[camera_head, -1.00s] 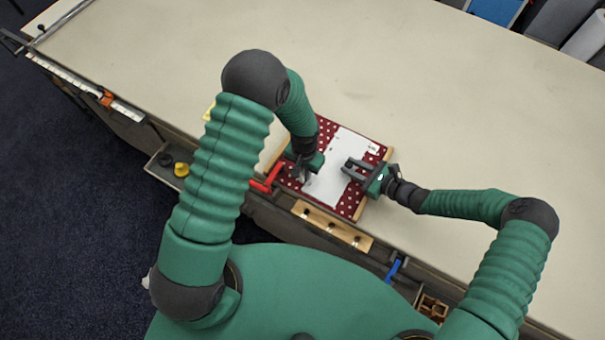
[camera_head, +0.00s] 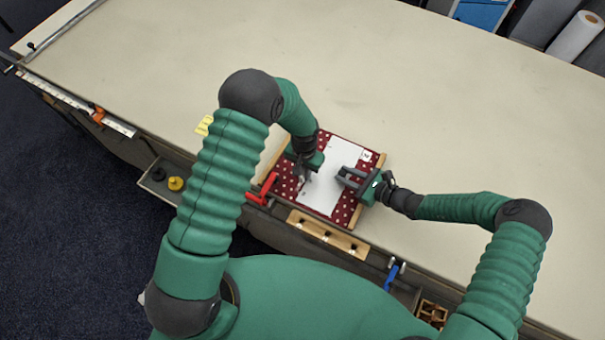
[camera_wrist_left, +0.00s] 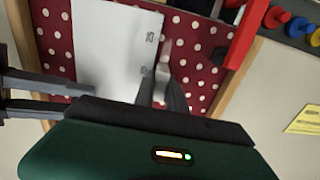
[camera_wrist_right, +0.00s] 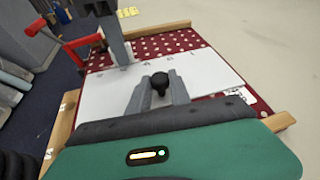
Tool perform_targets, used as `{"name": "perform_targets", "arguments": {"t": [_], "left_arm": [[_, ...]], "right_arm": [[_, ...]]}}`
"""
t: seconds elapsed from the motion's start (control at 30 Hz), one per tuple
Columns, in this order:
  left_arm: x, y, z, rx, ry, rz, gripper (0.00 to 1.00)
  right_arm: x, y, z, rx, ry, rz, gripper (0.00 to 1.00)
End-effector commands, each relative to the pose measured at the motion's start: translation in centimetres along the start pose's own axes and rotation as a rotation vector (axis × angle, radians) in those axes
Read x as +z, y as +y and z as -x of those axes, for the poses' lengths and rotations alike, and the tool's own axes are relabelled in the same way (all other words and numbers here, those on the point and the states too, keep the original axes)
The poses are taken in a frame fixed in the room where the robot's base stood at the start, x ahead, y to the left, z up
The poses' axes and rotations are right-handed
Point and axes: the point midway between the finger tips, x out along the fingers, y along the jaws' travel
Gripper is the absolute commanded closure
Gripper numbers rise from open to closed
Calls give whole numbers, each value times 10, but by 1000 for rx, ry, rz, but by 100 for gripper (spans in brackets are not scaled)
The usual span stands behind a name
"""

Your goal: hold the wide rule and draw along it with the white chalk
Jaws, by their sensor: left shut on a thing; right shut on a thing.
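The wide rule (camera_head: 328,180) is a white plate with dark numerals, flat on a dark red cloth with white dots (camera_head: 287,187). My right gripper (camera_head: 345,176) is shut on the rule's black knob (camera_wrist_right: 160,82), over the rule's right side in the head view. My left gripper (camera_head: 304,174) is at the rule's left long edge, fingers pointing down. It is shut on a small pale piece, the white chalk (camera_wrist_left: 163,72), mostly hidden between the fingers. The left gripper also shows in the right wrist view (camera_wrist_right: 122,58). Chalk contact with the cloth is unclear.
A red clamp (camera_head: 263,190) stands close to the left gripper, at the table's front edge. Wooden strips (camera_head: 372,180) border the cloth. A wooden rack (camera_head: 328,235) and a blue clamp (camera_head: 393,275) are along the front. The large pale table (camera_head: 430,110) beyond is clear.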

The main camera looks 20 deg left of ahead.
Motion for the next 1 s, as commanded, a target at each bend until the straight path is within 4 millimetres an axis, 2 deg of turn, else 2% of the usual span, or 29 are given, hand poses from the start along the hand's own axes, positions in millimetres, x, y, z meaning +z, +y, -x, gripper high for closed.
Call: {"name": "perform_targets", "arguments": {"t": [1.0], "left_arm": [[-41,0,2,0,2,-1,100]], "right_arm": [[1,0,0,-1,-2,0,100]]}}
